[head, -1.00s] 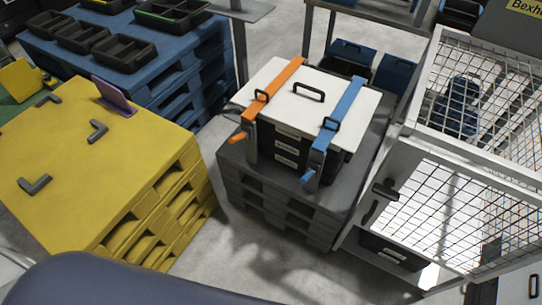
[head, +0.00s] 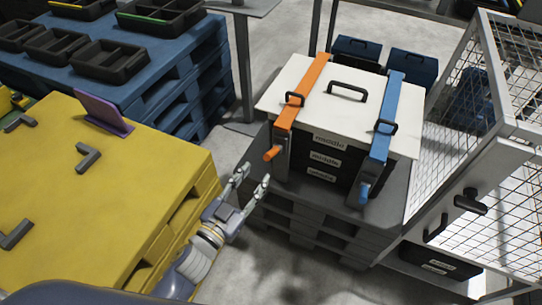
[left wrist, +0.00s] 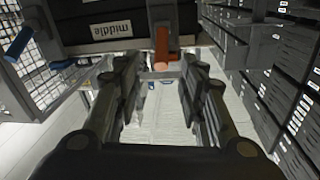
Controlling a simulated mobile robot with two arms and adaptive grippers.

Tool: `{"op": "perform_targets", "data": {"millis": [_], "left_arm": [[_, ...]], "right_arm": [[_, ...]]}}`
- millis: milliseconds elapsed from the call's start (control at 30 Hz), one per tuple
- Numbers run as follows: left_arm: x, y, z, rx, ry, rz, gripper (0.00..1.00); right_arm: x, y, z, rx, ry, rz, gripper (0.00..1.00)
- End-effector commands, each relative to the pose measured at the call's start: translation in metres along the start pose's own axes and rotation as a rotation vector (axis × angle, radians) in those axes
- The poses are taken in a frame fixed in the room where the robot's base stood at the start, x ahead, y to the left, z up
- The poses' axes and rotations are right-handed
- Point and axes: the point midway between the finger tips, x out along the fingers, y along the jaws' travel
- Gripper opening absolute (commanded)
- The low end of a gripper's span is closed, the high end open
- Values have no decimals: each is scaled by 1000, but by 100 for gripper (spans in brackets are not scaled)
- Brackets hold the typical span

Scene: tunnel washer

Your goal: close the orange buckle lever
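The orange buckle lever (head: 273,153) sticks out from the buckle at the lower front end of the orange strap (head: 303,95), on the stacked dark boxes with a white lid (head: 345,92). My left gripper (head: 254,174) is open and empty, in front of the lever and a little lower left of it in the head view. In the left wrist view, the rounded lever end (left wrist: 161,66) shows ahead, between the open fingers (left wrist: 158,72), with a gap around it. I see no contact. My right gripper is not in view.
A blue strap with its blue lever (head: 364,192) stands to the right on the same stack. A grey pallet (head: 320,235) is under the boxes. A yellow pallet (head: 110,210) lies left, beside my left arm. A mesh cage (head: 480,150) stands right.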

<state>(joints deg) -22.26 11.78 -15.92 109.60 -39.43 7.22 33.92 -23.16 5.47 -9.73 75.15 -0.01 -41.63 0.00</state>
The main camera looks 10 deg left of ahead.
Motion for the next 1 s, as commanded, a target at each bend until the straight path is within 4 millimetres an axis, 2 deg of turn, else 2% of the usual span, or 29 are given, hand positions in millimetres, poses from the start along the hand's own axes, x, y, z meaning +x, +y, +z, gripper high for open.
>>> {"op": "perform_targets", "data": {"millis": [300, 500, 700, 1000], "left_arm": [[54, -1, 0, 0, 0, -1, 37], [82, -1, 1, 0, -1, -1, 37], [96, -1, 1, 0, -4, -2, 37], [97, -1, 1, -1, -3, -2, 37]], "right_arm": [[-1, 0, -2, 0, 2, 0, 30], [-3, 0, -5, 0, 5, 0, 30], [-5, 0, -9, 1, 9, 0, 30], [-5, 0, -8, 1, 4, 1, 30]]}}
